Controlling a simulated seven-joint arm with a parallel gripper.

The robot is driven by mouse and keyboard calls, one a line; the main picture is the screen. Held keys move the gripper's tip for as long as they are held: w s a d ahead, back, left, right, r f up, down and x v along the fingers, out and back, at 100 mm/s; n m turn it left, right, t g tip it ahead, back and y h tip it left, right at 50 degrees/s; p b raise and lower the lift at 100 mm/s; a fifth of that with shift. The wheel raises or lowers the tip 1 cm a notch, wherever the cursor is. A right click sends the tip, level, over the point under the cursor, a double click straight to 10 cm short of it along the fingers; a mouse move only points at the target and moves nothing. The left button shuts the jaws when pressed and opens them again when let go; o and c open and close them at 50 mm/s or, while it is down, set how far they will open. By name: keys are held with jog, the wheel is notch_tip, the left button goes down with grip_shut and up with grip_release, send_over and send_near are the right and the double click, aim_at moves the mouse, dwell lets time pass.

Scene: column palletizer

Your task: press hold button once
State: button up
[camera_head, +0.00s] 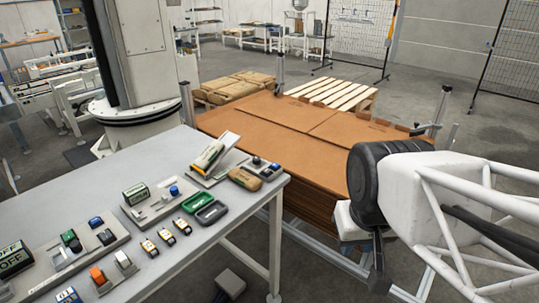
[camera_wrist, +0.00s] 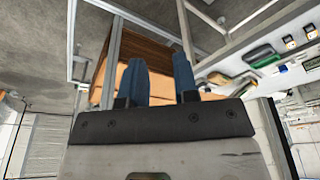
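I cannot read which control is the hold button. Several button panels lie on the grey table (camera_head: 172,167) in the head view. The middle panel (camera_head: 152,213) carries a blue button (camera_head: 174,191) and a green-and-white sign (camera_head: 136,194). The left panel has a green button (camera_head: 69,237), a dark blue one (camera_head: 95,222) and dark keys.
A brown cardboard-topped stack (camera_head: 290,125) fills the space right of the table, with metal posts around it. A wooden pallet (camera_head: 334,92) and wrapped boxes stand behind.

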grip_shut()
dwell(1.4)
